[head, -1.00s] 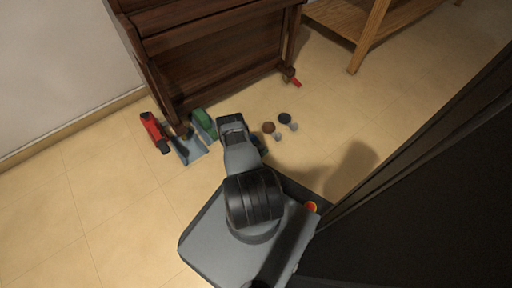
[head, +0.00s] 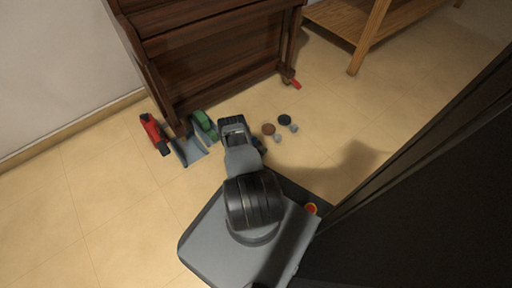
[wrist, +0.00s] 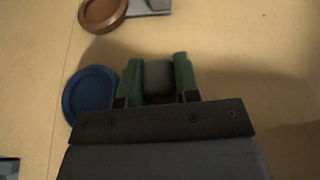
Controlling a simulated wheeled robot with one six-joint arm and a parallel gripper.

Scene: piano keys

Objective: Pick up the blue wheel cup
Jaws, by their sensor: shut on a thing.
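The blue wheel cup (wrist: 90,94) shows in the wrist view as a round blue disc at the left. Its right edge runs behind the left green finger. My gripper (wrist: 158,82) is shut, with a grey block (wrist: 158,78) between its two green fingers. The grey block looks like the cup's own grey part, but the join is hidden by the finger. In the head view only a dark bit of the blue cup shows beside my arm (head: 260,145). My fingers are hidden there. I cannot tell whether the cup is off the floor.
A brown cup (head: 268,129) and a dark cup (head: 285,119), each with a grey piece, lie nearby on the tiled floor. Left are a green item (head: 205,124) and a red item (head: 153,132). The dark wooden piano (head: 215,60) stands behind. Floor to the right is clear.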

